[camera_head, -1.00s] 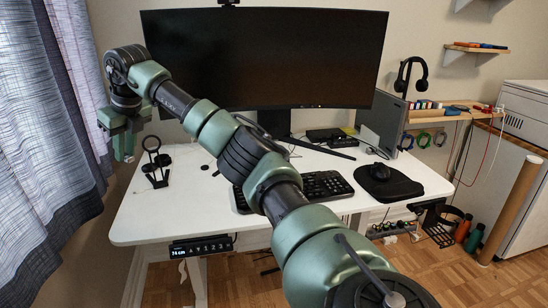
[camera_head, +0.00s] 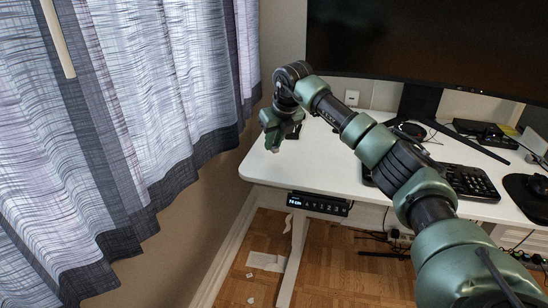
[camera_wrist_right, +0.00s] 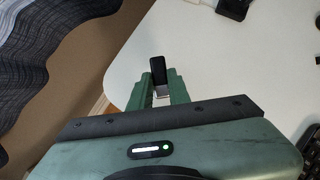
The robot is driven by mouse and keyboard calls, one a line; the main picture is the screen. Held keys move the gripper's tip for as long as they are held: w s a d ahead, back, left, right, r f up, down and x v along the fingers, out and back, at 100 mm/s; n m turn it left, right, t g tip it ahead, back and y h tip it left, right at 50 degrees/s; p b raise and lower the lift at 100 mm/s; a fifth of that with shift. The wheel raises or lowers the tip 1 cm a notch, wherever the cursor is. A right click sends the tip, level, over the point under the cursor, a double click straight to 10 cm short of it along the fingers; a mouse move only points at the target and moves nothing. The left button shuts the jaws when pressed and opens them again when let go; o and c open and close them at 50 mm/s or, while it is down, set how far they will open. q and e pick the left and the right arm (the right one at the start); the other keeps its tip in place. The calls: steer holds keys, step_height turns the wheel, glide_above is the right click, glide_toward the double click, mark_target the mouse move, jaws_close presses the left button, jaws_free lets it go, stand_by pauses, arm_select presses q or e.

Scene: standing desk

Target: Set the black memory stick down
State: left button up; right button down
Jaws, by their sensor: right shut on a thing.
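The black memory stick (camera_wrist_right: 158,70) is held upright between the fingertips of my right gripper (camera_wrist_right: 160,92) in the right wrist view. A pale metallic end of it shows between the fingers. In the head view, my right gripper (camera_head: 274,148) hangs over the left end of the white desk (camera_head: 320,172), close to its edge. The stick cannot be made out there. I cannot tell how far above the desk top it is. My left gripper is in neither view.
A curtain (camera_head: 150,110) hangs to the left of the desk. The monitor (camera_head: 430,45), keyboard (camera_head: 470,182) and mouse pad (camera_head: 525,198) are to the right. A black object (camera_wrist_right: 233,8) lies on the desk in the wrist view. Desk surface right of the gripper is bare.

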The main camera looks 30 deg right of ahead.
mark_target(276, 148)
steer(key=shift+f+b, duration=0.35)
steer(key=shift+f, duration=2)
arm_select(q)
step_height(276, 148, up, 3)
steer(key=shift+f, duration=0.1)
arm_select(e)
steer(key=c, duration=1.3)
jaws_free()
steer(key=shift+c, duration=0.2)
steer(key=shift+s+r, duration=0.1)
steer(key=shift+r, duration=0.3)
arm_select(q)
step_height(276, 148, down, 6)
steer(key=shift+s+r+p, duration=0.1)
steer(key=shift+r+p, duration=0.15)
steer(key=shift+p, duration=0.5)
arm_select(e)
steer(key=v, duration=1.1)
